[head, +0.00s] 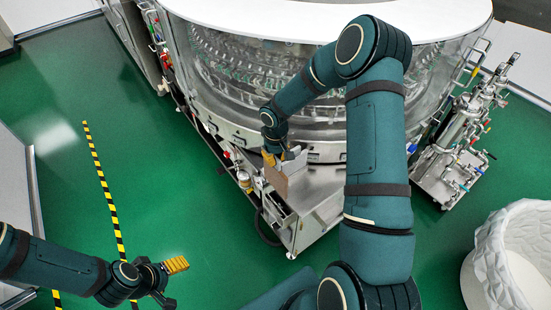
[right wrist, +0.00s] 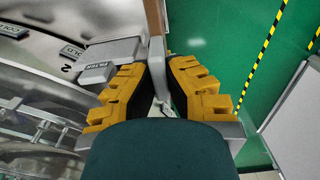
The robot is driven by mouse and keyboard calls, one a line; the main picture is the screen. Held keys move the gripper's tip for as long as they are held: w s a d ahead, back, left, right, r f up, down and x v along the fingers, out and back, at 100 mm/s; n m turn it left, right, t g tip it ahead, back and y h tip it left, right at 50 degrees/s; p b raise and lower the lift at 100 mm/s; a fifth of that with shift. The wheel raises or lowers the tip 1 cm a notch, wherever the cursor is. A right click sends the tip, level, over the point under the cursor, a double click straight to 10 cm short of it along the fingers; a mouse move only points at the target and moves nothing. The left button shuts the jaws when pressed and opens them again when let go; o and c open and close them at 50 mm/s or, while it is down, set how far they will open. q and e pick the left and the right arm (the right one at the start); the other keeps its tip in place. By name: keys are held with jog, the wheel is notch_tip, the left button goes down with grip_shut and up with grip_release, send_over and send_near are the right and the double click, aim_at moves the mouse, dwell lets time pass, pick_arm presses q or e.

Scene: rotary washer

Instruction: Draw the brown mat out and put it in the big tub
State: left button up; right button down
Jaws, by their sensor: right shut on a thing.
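The brown mat (head: 276,180) is a flat upright panel at the front of the machine, at mid-picture in the head view. In the right wrist view its brown edge (right wrist: 153,16) runs up from between the fingers, with a grey piece below it. My right gripper (head: 284,156) is at the mat's top edge and shut on it. The mat's lower part is close to the metal housing; whether it is still inside cannot be told. The big tub (head: 490,262) is white and quilted, at the lower right, partly cut off. My left gripper (head: 170,281) is open and empty at the lower left.
The round glass-walled washer (head: 220,75) fills the top middle. A metal housing (head: 318,212) juts out below it. A valve-and-pipe unit (head: 455,160) stands between washer and tub. Grey lettered blocks (right wrist: 108,58) are beside the right gripper.

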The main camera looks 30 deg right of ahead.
jog(key=shift+r+p, duration=1.8)
jog(key=shift+r, duration=1.35)
